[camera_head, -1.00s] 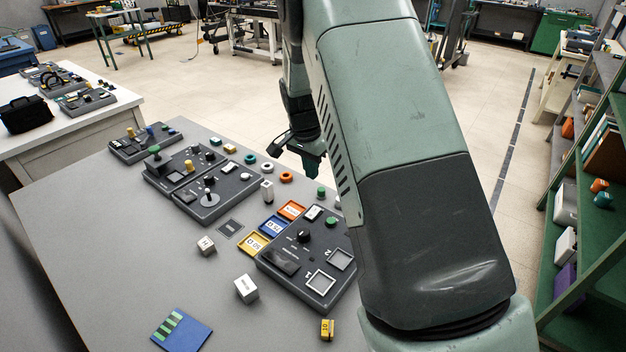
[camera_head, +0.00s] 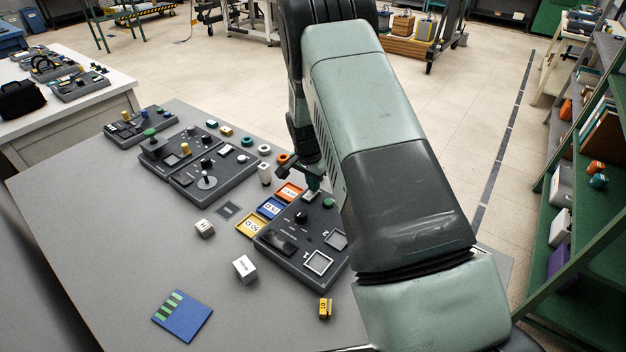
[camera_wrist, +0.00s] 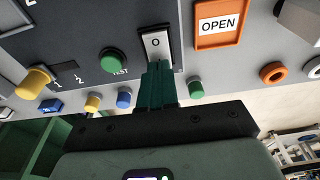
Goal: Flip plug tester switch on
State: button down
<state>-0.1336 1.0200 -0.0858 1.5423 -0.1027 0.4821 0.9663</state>
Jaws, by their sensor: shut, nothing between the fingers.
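The plug tester (camera_head: 290,262) is a dark panel near the middle of the table in the head view. Its switch is a white rocker marked "O" (camera_wrist: 155,42) in a dark frame in the wrist view. A green button marked TEST (camera_wrist: 113,60) sits to the left of it. My gripper (camera_wrist: 158,68) is shut and empty, its green fingertips over the rocker's lower edge in the wrist view. I cannot tell whether they touch it. In the head view my gripper (camera_head: 314,183) is over the panel's far end, by the switch (camera_head: 312,196).
An orange OPEN tile (camera_wrist: 221,23) lies beside the panel. Blue (camera_head: 270,208) and yellow (camera_head: 250,224) tiles line its left edge. White cubes (camera_head: 245,268) and a blue card (camera_head: 183,316) lie on the table. Other panels (camera_head: 205,172) stand further left. The table's front left is clear.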

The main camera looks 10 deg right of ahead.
jog(key=shift+d, duration=0.1)
jog(key=shift+w+d+f, duration=0.1)
jog(key=shift+f, duration=0.2)
jog(key=shift+a, duration=0.2)
jog(key=shift+s+a+r, duration=0.3)
jog(key=shift+s+a, duration=0.2)
jog(key=shift+s, duration=0.1)
jog(key=shift+r, duration=0.1)
notch_tip(320, 180, up, 14)
jog(key=s+a, duration=0.1)
jog(key=shift+s+a, duration=0.25)
jog(key=shift+s, duration=0.05)
